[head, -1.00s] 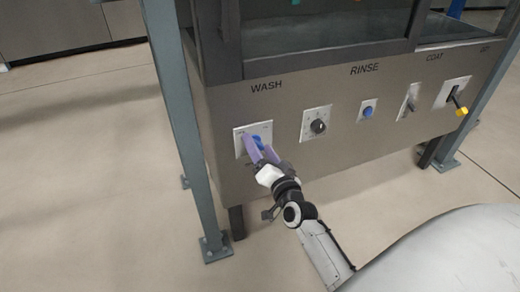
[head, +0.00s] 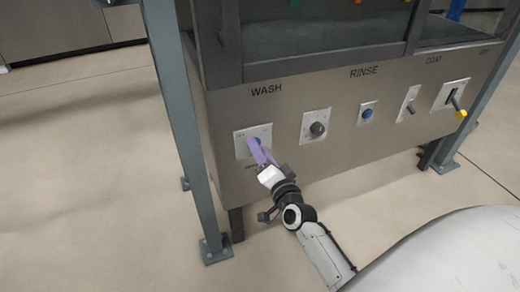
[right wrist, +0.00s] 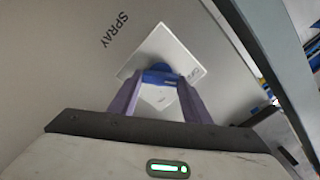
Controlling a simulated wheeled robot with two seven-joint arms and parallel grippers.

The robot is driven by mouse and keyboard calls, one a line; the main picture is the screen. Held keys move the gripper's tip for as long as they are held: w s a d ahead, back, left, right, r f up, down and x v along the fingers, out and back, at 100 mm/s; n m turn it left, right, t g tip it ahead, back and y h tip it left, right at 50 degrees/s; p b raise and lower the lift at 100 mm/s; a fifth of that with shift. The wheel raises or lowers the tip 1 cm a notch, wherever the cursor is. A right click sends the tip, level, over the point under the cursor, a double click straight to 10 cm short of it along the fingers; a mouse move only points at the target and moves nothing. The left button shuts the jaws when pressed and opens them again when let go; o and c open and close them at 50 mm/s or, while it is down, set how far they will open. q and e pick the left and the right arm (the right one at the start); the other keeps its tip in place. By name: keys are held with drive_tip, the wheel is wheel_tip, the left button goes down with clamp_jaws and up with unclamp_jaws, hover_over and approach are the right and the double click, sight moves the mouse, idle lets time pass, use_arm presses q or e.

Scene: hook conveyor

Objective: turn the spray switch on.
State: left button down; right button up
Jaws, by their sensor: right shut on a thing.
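The spray switch is a blue knob (head: 258,140) on a white square plate (head: 240,147) under the word WASH, at the left of the grey panel. In the right wrist view the blue knob (right wrist: 160,77) sits between two purple fingers, on the white plate (right wrist: 165,42) beside the word SPRAY. My right gripper (head: 255,147) is shut on the knob, and its fingers partly hide it in the head view. The fingers look turned relative to the plate. The exact knob angle and the small plate markings are hard to read. My left gripper is not in view.
To the right on the panel are a round dial (head: 317,129), a blue button (head: 367,113), a small toggle (head: 410,107) and a yellow-tipped lever (head: 460,112). A grey-blue post (head: 185,130) stands just left of the switch. The floor in front is open.

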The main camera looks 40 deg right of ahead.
use_arm(q)
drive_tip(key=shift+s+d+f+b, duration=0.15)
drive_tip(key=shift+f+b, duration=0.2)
drive_tip(key=shift+b, duration=0.1)
use_arm(e)
drive_tip(key=m, duration=1.5)
drive_tip(key=shift+f+m, duration=0.3)
drive_tip(key=shift+m, duration=0.1)
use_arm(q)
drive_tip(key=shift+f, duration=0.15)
use_arm(e)
drive_tip(key=shift+a+m, duration=0.1)
drive_tip(key=shift+m, duration=0.2)
drive_tip(key=o, duration=1)
drive_tip(key=shift+o, duration=0.2)
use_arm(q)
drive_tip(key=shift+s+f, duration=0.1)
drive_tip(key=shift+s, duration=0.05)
use_arm(e)
drive_tip(key=v, duration=1)
drive_tip(key=shift+s, duration=0.15)
